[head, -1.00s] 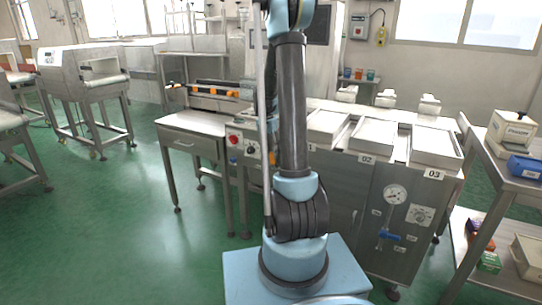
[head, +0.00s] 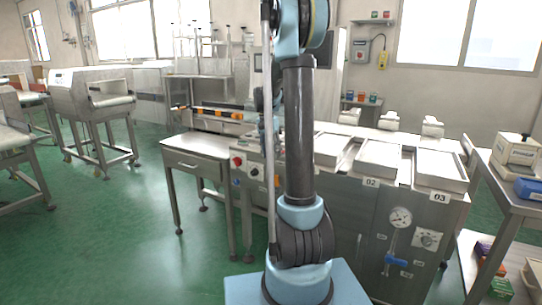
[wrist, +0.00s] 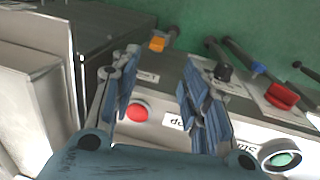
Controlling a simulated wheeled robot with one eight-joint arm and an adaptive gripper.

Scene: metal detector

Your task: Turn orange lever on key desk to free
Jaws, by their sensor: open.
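In the wrist view the orange lever (wrist: 158,43) sits at the far edge of a pale panel, the likely key desk (wrist: 150,128). My gripper (wrist: 162,58) is open, its two blue-grey fingers spread above the panel. The orange lever appears between and just beyond the fingertips, nearer the left one. No contact shows, and the height gap cannot be told. In the head view a panel with a red button and black knob (head: 246,170) shows left of my arm. My arm hides part of it, and my gripper cannot be made out there.
The wrist view shows a red button (wrist: 137,110), a black knob (wrist: 224,71), a red lever (wrist: 282,96) and a green button (wrist: 283,159) nearby. In the head view a gauge (head: 400,217) and blue valve (head: 396,261) are on the cabinet front.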

